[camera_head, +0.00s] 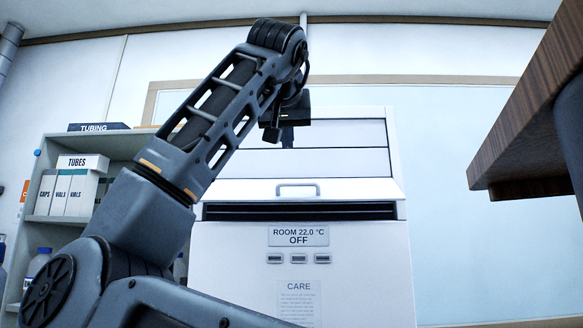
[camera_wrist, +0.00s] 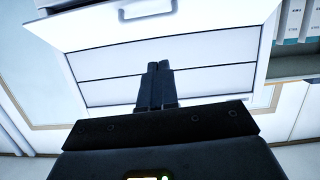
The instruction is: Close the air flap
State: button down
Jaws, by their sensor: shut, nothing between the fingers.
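The air flap (camera_head: 350,189) is a white panel with a grey bar handle (camera_head: 297,187) on the front of a white cabinet unit. It appears to stand open, tilted outward, with a dark slot (camera_head: 300,211) showing below it. In the wrist view the flap (camera_wrist: 205,25) and its handle (camera_wrist: 148,10) are at the top edge. My gripper (camera_head: 288,138) is above the flap in the head view, in front of the unit's upper panels. Its fingers (camera_wrist: 158,68) are together and empty, apart from the handle in the picture.
The unit carries a display (camera_head: 298,236) reading "ROOM 22.0 °C OFF", with several buttons below. A shelf (camera_head: 95,145) with boxes and bottles stands at left, partly behind my arm. A wooden board edge (camera_head: 530,130) juts in at upper right.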

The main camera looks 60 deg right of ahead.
jog(key=s+f+p+x, duration=0.1)
jog(key=f+p+x, duration=0.1)
jog(key=x, duration=0.9)
jog(key=shift+s+y+p, duration=0.2)
jog(key=shift+y+p, duration=0.1)
jog(key=shift+p, duration=0.6)
jog(key=shift+d+f, duration=0.1)
